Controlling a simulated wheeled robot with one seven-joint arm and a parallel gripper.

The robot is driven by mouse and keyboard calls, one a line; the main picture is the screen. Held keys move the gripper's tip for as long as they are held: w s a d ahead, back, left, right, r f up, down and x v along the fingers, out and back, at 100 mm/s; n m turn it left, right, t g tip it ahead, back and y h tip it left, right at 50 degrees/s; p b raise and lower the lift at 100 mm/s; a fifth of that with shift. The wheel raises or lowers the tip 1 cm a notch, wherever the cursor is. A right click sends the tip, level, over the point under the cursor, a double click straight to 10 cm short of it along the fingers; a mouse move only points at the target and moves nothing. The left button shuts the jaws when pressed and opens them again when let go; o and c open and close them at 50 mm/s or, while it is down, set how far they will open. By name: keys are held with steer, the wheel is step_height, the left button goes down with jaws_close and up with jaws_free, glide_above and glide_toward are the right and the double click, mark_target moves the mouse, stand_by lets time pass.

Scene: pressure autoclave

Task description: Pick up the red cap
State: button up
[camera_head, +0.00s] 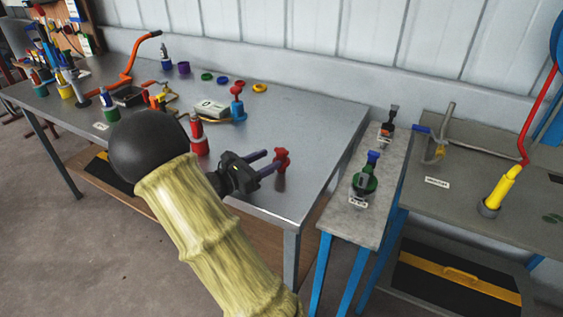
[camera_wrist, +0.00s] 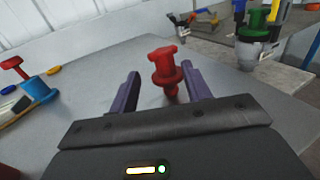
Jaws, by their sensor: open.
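A red cap with a T-shaped top and a round flange (camera_head: 281,158) stands upright on the metal table near its front right corner. In the wrist view the red cap (camera_wrist: 164,66) appears between the two fingers, nearer the right one, with a gap on the left. My gripper (camera_head: 274,159) is open, and its dark purple fingers point at the cap from the left. In the wrist view my gripper (camera_wrist: 162,78) holds nothing. I cannot tell whether a finger touches the cap. The cap's lower stem shows partly between the fingers.
The metal table (camera_head: 310,122) is bare around the cap. A red bottle-like item (camera_head: 197,137) stands left, behind my arm. A blue-based part with a red handle (camera_head: 238,104) and a white box (camera_head: 211,108) are farther back. A narrow bench holds a green fitting (camera_head: 365,181).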

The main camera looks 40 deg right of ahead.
mark_target(278, 156)
steer(key=shift+s+d+f+b, duration=0.1)
steer(key=shift+s+d+b, duration=0.05)
steer(key=shift+d, duration=1.15)
steer(key=shift+s+d+b, duration=0.15)
steer(key=shift+d, duration=1.15)
jaws_close()
step_height(278, 156, up, 10)
steer(key=shift+r+p, duration=0.1)
steer(key=shift+p, duration=0.9)
